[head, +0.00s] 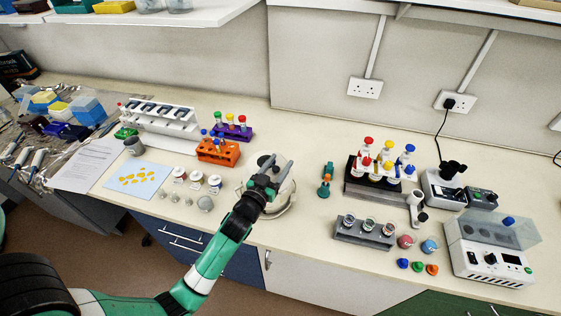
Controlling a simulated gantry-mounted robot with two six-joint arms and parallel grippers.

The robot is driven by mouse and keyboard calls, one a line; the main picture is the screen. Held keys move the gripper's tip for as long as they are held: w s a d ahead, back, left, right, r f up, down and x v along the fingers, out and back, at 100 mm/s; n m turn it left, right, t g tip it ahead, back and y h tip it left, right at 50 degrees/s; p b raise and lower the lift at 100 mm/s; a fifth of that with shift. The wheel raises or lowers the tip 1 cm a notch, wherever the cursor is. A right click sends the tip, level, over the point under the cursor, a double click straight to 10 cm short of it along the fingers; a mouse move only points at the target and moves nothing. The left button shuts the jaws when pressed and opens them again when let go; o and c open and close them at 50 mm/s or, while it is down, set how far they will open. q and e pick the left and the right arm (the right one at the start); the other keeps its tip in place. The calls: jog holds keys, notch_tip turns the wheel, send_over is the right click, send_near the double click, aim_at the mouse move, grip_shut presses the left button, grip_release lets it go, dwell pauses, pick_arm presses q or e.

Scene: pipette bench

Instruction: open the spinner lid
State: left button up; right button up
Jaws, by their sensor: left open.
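A round, pale device (289,204) that looks like the spinner stands near the bench's front edge, left of the picture's middle. My left gripper (277,168) is over it, with its two fingers apart and pointing toward the back of the bench. The gripper and wrist cover most of the device, so I cannot tell how its lid stands or whether a finger touches it. A dark part (265,160) shows beside the left finger. My right gripper is not in view.
An orange rack (219,152) and small jars (214,181) stand to the left. A small green and orange tool (326,179) stands to the right. Farther right are a tube rack (352,190), a grey block (345,233) and a white box with a clear cover (490,264).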

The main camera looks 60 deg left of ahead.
pick_arm(q)
jog(key=shift+w+a, duration=0.3)
jog(key=shift+w, duration=0.1)
grip_shut()
dwell(1.2)
